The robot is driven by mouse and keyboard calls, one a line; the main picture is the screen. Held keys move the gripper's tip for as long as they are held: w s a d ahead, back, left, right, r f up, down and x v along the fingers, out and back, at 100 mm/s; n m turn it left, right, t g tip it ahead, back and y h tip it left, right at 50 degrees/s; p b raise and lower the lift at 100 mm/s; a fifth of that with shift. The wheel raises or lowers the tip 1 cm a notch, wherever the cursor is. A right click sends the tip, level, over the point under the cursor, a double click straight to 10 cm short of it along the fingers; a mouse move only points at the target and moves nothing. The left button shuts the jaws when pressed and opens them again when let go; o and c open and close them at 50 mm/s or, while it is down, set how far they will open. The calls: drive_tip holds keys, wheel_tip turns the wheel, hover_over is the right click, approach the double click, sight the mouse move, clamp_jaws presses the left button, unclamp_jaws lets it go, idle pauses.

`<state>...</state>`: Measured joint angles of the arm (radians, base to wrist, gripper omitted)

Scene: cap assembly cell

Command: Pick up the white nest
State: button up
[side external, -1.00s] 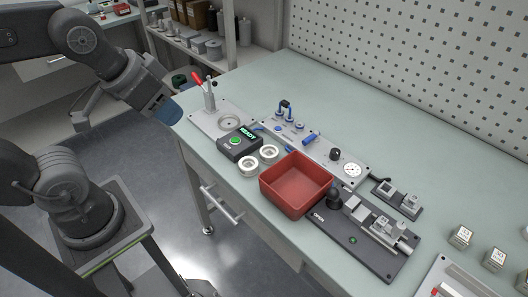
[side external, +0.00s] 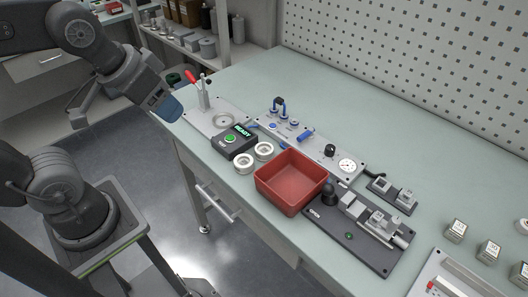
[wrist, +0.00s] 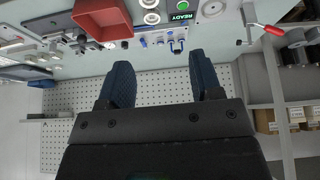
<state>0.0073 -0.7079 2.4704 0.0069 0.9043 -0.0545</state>
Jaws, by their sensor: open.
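Two round white ring-shaped pieces, nest-like, lie side by side on the bench in the side view. The nearer white ring (side external: 243,163) is just left of the red bin, and the farther white ring (side external: 264,151) is behind it. I cannot tell which one is the white nest. Both show at the top of the wrist view, one of them whole (wrist: 152,18). My gripper (side external: 167,107) is beyond the bench's left edge, well apart from both rings. In the wrist view my gripper (wrist: 160,62) has its two blue fingers wide apart with nothing between them.
The red bin (side external: 291,205) stands right of the rings. A black box with a green button (side external: 230,139) stands behind them. A plate with a red-handled clamp (side external: 191,76) is at the bench's left end. A dark fixture plate (side external: 377,262) is at right.

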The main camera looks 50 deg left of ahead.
drive_tip(key=w+d+f+n+g, duration=0.25)
drive_tip(key=w+n, duration=0.35)
drive_tip(key=w, duration=0.6)
drive_tip(key=n+g+y, duration=0.2)
drive_tip(key=n, duration=0.4)
approach(264, 150)
drive_tip(key=f, duration=0.2)
drive_tip(key=a+f, duration=0.1)
drive_tip(key=f, duration=0.5)
drive_tip(key=shift+w+a+f, duration=0.1)
drive_tip(key=shift+w+a, duration=0.15)
drive_tip(key=shift+w, duration=0.1)
drive_tip(key=c, duration=0.6)
